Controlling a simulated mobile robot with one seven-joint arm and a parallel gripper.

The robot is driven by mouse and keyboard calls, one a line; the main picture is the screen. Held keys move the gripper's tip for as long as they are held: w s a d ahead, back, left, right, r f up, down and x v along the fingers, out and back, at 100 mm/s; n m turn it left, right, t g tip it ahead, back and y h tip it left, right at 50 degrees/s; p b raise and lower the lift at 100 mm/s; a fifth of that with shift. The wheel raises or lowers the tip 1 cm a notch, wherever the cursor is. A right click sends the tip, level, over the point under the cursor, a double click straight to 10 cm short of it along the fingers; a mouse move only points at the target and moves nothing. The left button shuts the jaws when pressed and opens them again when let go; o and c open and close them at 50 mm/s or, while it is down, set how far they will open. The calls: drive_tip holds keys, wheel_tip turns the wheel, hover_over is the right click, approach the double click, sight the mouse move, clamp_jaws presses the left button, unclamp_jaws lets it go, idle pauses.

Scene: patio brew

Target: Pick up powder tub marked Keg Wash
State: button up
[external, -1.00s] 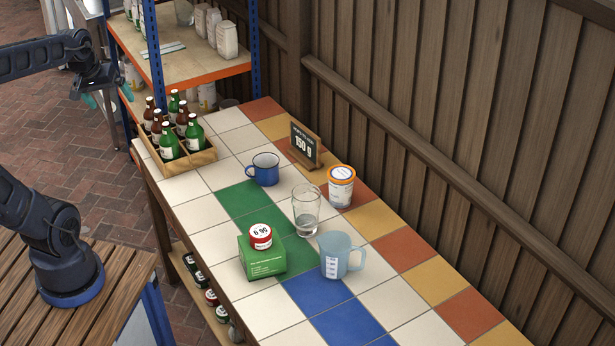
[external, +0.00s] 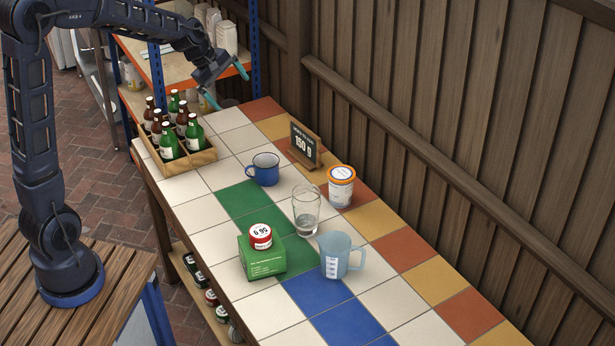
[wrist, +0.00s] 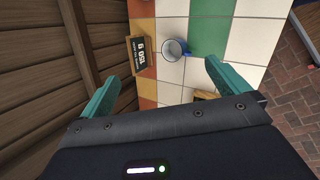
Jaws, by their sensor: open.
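A white tub with an orange rim and a blue and orange band (external: 341,187) stands upright on the tiled table, near the fence side. Its lettering is too small to read, so I cannot tell whether it says Keg Wash. It does not show in the wrist view. My gripper (external: 227,87) is open and empty, above the far end of the table and well back from the tub. In the wrist view my gripper (wrist: 169,70) has its two teal fingers spread wide, with nothing between them.
Near the tub are a glass (external: 306,212), a 150 g sign (external: 304,146), a blue mug (external: 265,170) and a measuring jug (external: 338,254). A bottle crate (external: 190,160) stands far left. The fence (external: 450,130) borders the right.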

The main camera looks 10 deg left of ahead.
drive_tip(key=w+d+f+n, duration=0.45)
drive_tip(key=d+f, duration=0.55)
drive_tip(key=d, duration=0.4)
drive_tip(key=n+g+h, duration=0.1)
drive_tip(key=n+g, duration=0.1)
drive_tip(key=n, duration=0.3)
approach(341, 172)
drive_tip(key=f, duration=0.2)
drive_tip(key=x, duration=0.5)
drive_tip(key=shift+s+d+r, duration=0.1)
drive_tip(key=shift+s+d, duration=0.1)
drive_tip(key=shift+d, duration=0.1)
drive_tip(key=shift+w+d+x, duration=0.1)
drive_tip(key=shift+x, duration=1.3)
drive_tip(key=shift+w+d+x, duration=0.15)
drive_tip(key=shift+x, duration=1.25)
drive_tip(key=shift+r, duration=0.2)
drive_tip(key=c, duration=1.3)
